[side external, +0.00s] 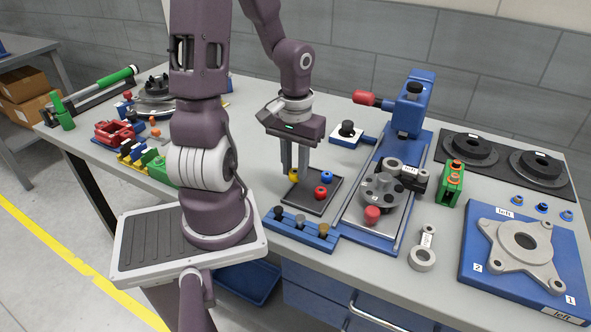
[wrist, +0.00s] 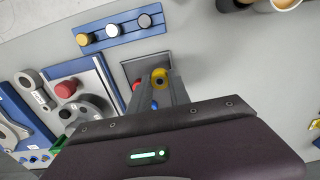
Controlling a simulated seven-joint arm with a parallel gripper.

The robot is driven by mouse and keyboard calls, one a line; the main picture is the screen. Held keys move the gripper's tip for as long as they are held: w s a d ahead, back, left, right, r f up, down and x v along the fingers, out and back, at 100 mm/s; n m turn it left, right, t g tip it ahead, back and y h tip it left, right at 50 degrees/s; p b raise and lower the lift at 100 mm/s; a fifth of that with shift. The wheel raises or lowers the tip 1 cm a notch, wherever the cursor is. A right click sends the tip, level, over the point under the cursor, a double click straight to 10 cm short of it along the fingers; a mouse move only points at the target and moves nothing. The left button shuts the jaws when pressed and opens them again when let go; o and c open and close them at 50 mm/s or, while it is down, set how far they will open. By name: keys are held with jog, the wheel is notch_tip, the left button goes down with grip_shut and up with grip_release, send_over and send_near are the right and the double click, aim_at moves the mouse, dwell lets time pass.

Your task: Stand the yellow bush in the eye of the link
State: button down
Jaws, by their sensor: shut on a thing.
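The yellow bush (side external: 292,174) is between the fingertips of my gripper (side external: 295,172), at the back left corner of a dark tray. My gripper is shut on it, pointing down; I cannot tell whether the bush still touches the tray. In the wrist view the yellow bush (wrist: 159,77) shows at the fingertips, with a hole in its top. The grey link (side external: 424,249) lies flat on the table to the right, its larger eye toward the front and empty. It also shows at the left of the wrist view (wrist: 36,92).
A blue rack with knobs (side external: 300,232) stands in front. A blue fixture (side external: 383,222) with a grey hub and red knob stands between tray and link. A blue plate (side external: 478,262) lies right of the link.

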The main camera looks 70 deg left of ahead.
aim_at(296, 171)
notch_tip(296, 171, up, 17)
jog(key=w+a+r, duration=0.2)
jog(key=w, duration=1.3)
jog(key=w+d+f, duration=0.2)
jog(key=w+d, duration=0.2)
jog(key=w, duration=0.6)
jog(key=shift+s+a+f, duration=0.1)
jog(key=shift+s+f, duration=0.1)
jog(key=shift+f, duration=3.75)
jog(key=shift+s+a+f, duration=0.1)
jog(key=shift+s+f, duration=0.05)
jog(key=shift+f, duration=3.75)
jog(key=shift+f, duration=0.15)
jog(key=shift+f, duration=0.3)
jog(key=shift+f, duration=0.4)
